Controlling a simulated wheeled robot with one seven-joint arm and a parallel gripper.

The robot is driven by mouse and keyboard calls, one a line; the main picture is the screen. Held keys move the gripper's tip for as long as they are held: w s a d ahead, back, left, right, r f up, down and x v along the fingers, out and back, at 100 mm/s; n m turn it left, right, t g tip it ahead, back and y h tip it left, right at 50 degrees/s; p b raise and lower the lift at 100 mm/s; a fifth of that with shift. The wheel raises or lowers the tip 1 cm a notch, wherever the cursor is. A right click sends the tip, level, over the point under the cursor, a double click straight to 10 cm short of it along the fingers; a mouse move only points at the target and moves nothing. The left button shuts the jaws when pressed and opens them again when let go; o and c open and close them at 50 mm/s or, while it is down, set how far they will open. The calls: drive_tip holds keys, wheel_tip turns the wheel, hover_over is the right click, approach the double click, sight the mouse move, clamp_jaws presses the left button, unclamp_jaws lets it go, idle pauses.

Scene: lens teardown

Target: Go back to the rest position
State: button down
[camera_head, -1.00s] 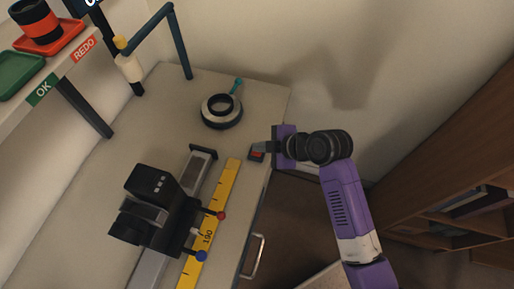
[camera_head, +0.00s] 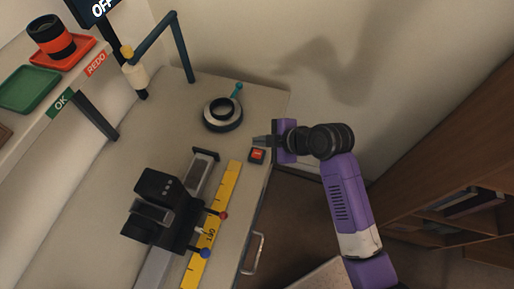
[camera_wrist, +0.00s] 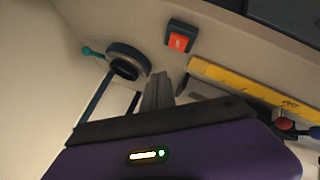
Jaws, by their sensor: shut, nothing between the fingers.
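My gripper (camera_head: 259,141) is shut and empty. In the head view it is held out to the left from my purple arm, close to the bench's right edge. It appears just above and beside a small red button on a dark base (camera_head: 257,155). In the wrist view the shut fingers (camera_wrist: 157,92) point toward the bench, with the red button (camera_wrist: 179,41) apart from them, beyond and to the right. A round ring-shaped holder with a teal handle (camera_head: 222,113) lies to the left of my gripper. It also shows in the wrist view (camera_wrist: 127,63).
A black device (camera_head: 162,210) sits on a rail beside a yellow ruler (camera_head: 212,225). A dark blue post arm (camera_head: 183,52) stands at the back. A shelf at left holds a green OK tray (camera_head: 30,89) and a red REDO tray (camera_head: 76,52) with a lens. A wooden bookcase (camera_head: 450,165) stands right.

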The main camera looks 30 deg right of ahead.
drive_tip(key=shift+r+p, duration=0.45)
drive_tip(key=shift+r, duration=0.35)
drive_tip(key=d+r+m+t+h, duration=0.45)
drive_tip(key=r+m+t, duration=0.2)
drive_tip(key=m, duration=0.25)
drive_tip(key=s+a+r+m+b, duration=0.1)
drive_tip(key=s+a+r+m, duration=0.1)
drive_tip(key=s, duration=1.4)
drive_tip(key=s+a+r+m+b, duration=0.1)
drive_tip(key=s+a+r+m, duration=0.2)
drive_tip(key=s, duration=1.3)
